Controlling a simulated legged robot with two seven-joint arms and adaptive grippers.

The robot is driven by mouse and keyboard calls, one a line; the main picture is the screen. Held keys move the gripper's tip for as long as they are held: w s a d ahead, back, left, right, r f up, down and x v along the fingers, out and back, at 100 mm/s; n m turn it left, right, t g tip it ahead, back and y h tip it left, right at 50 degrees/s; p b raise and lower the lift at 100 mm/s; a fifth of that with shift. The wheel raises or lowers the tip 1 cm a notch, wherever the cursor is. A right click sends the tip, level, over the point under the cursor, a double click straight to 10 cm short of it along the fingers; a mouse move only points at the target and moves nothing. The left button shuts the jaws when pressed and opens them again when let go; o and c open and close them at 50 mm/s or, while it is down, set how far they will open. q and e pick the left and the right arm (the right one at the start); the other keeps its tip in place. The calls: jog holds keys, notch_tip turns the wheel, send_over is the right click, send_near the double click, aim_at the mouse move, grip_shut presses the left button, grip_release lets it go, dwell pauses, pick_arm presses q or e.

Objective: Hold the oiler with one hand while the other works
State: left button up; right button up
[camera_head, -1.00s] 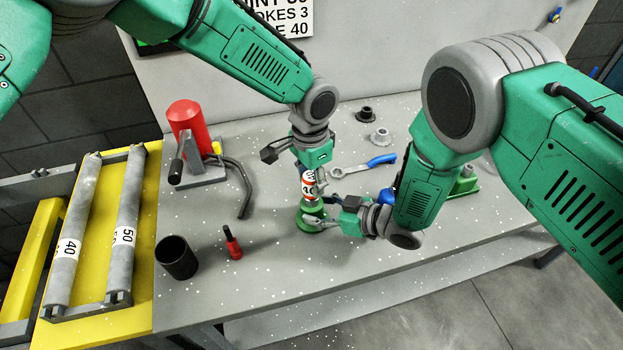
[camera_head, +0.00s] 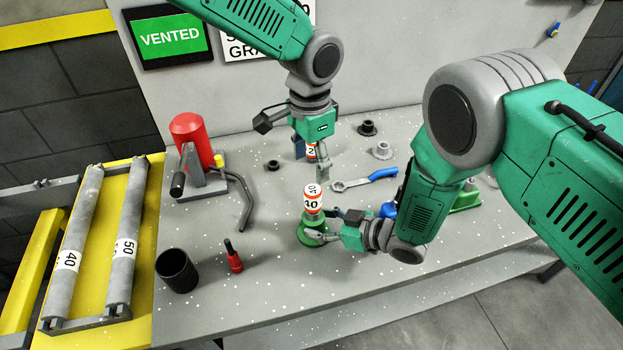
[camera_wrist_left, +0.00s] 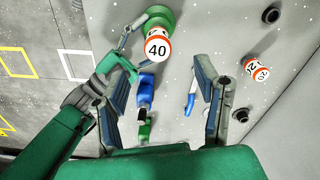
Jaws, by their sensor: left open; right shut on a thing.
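The oiler appears to be the round green body (camera_head: 312,236) on the bench. A white cylinder with orange bands, marked 40 (camera_head: 312,202), stands upright on it. My right gripper (camera_head: 322,232) is shut on the green body from the right. My left gripper (camera_head: 309,168) is open and empty above and behind the 40 cylinder, apart from it. The left wrist view shows bare bench between its spread fingers (camera_wrist_left: 165,85), and the 40 cylinder (camera_wrist_left: 158,46) beyond. A second banded cylinder, marked 20 (camera_wrist_left: 257,68), is partly hidden behind my left gripper in the head view.
A red cylinder device with a lever (camera_head: 195,140) stands at the back left. A dark cup (camera_head: 177,270) and a red-handled tool (camera_head: 233,257) are at front left. A blue-handled wrench (camera_head: 368,178) lies behind the right gripper. Grey rollers (camera_head: 75,240) sit on a yellow frame at left.

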jog(key=shift+s, duration=0.1)
pick_arm(q)
notch_tip(320, 180, up, 2)
jog(key=shift+r, duration=0.2)
pick_arm(e)
jog(key=o, duration=1.6)
